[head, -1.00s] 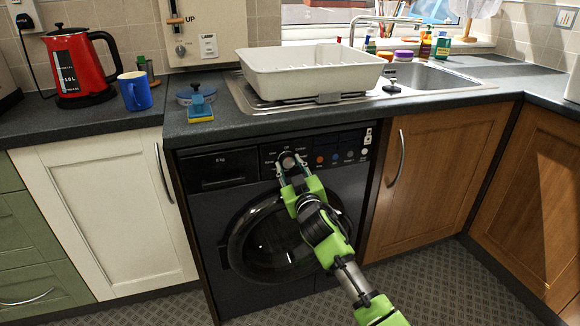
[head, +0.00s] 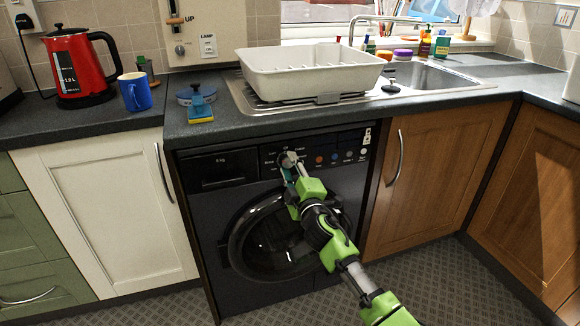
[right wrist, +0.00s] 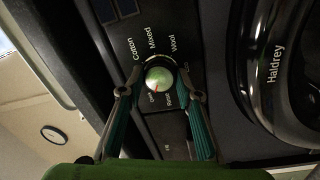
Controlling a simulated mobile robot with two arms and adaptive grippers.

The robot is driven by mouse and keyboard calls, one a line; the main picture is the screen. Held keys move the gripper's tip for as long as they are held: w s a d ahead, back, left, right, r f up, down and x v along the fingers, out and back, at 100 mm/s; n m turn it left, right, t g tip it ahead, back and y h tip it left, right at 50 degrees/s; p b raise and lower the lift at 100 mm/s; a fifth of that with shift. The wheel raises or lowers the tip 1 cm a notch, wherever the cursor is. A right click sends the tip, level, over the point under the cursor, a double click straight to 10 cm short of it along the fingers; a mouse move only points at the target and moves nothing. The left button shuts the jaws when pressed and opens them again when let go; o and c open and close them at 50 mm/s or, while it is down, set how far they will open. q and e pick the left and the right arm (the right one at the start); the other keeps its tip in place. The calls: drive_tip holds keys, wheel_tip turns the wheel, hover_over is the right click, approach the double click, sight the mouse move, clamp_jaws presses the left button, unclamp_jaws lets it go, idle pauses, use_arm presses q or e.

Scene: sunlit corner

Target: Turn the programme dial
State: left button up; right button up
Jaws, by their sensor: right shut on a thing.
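In the head view the gripper hides most of the dial. My left gripper is not in view.
The machine's round door (head: 265,245) is closed below the panel, behind my right arm. Coloured buttons (head: 334,157) sit right of the dial.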

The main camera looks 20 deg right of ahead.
drive_tip(key=n, duration=0.6)
drive_tip(key=shift+d+y+p, duration=0.1)
drive_tip(key=shift+y+p, duration=0.2)
drive_tip(key=shift+p, duration=0.1)
drive_tip(key=shift+n, duration=0.5)
drive_tip(key=n+p, duration=0.1)
drive_tip(key=n, duration=0.2)
drive_tip(key=n+y+p, duration=0.1)
drive_tip(key=n, duration=0.3)
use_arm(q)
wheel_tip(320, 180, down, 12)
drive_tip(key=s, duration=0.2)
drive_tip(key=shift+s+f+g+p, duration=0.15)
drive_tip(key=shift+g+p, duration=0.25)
use_arm(e)
drive_tip(key=shift+n, duration=1.3)
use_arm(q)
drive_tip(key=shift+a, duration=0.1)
use_arm(e)
drive_tip(key=o, duration=1.1)
